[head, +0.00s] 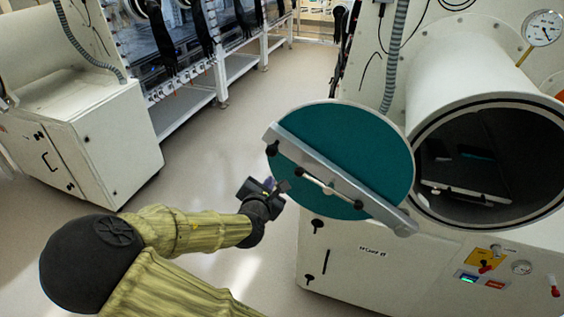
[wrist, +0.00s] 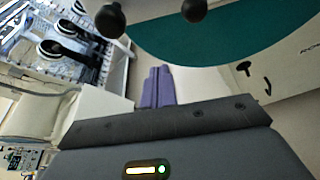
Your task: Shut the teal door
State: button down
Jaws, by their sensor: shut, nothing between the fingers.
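The teal door (head: 362,140) is a round disc with a grey bar (head: 375,200) running diagonally across its face. It stands swung out to the left of the round chamber opening (head: 490,165), which is uncovered and dark inside. A light handle with dark ends (head: 325,186) sits on the bar. My gripper (head: 284,186) is shut and empty, just left of the door near the handle; I cannot tell whether it touches. In the wrist view, the purple fingers (wrist: 158,88) are together below the teal door (wrist: 225,35), with dark knobs (wrist: 110,20) above them.
A white cabinet (head: 100,145) stands at the left. A row of gloveboxes on a white frame (head: 190,115) runs along the back. The floor (head: 250,120) between is clear. Below the opening is a panel with a small display and switch (head: 485,265). A gauge (head: 543,28) is at upper right.

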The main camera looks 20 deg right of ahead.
jog(key=w+d+p, duration=0.2)
jog(key=w+d, duration=0.3)
jog(key=w, duration=0.2)
jog(key=shift+d+r, duration=0.25)
jog(key=shift+d, duration=0.15)
jog(key=shift+w+r, duration=0.15)
dwell(0.3)
